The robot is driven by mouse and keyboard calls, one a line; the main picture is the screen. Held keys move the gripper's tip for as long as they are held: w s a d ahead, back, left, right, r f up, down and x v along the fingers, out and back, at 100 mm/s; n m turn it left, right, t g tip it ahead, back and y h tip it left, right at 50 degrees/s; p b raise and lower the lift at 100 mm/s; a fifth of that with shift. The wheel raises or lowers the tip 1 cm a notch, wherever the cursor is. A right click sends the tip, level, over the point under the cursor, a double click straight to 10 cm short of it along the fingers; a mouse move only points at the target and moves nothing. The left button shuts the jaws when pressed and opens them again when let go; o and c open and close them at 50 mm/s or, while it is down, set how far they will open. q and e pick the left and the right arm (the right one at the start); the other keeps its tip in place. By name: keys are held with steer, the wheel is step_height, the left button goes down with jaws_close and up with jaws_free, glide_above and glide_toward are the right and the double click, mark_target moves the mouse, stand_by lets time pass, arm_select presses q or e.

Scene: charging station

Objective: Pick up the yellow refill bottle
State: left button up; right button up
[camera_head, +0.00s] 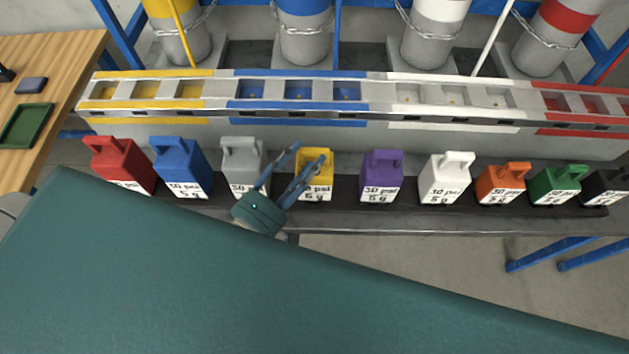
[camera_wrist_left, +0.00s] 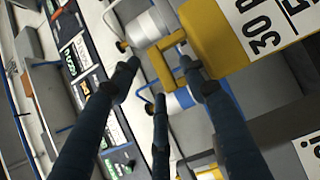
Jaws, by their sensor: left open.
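The yellow refill bottle (camera_head: 317,191) stands upright in the row of refill bottles, between the grey one and the purple one. It has a white label and a handle on top. My left gripper (camera_head: 307,157) is open, with its fingers reaching up at the bottle's handle and partly hiding it. In the left wrist view the yellow bottle (camera_wrist_left: 212,38) is at upper right, and its handle (camera_wrist_left: 154,62) shows between the open fingertips (camera_wrist_left: 160,76). I cannot tell whether the fingers touch it. My right gripper is not in view.
The grey bottle (camera_head: 243,160) is close left of the gripper; the purple bottle (camera_head: 381,176) is to the right. Several other bottles share the dark shelf (camera_head: 338,216). A slotted rail (camera_head: 375,92) and gas cylinders (camera_head: 304,35) stand behind. A wooden table (camera_head: 62,58) is at left.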

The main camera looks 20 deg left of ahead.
mark_target(315, 149)
arm_select(q)
steer(key=shift+p+x, duration=0.35)
steer(key=shift+x, duration=1.6)
jaws_close()
steer(key=shift+w+r, duration=0.1)
steer(key=shift+r, duration=0.15)
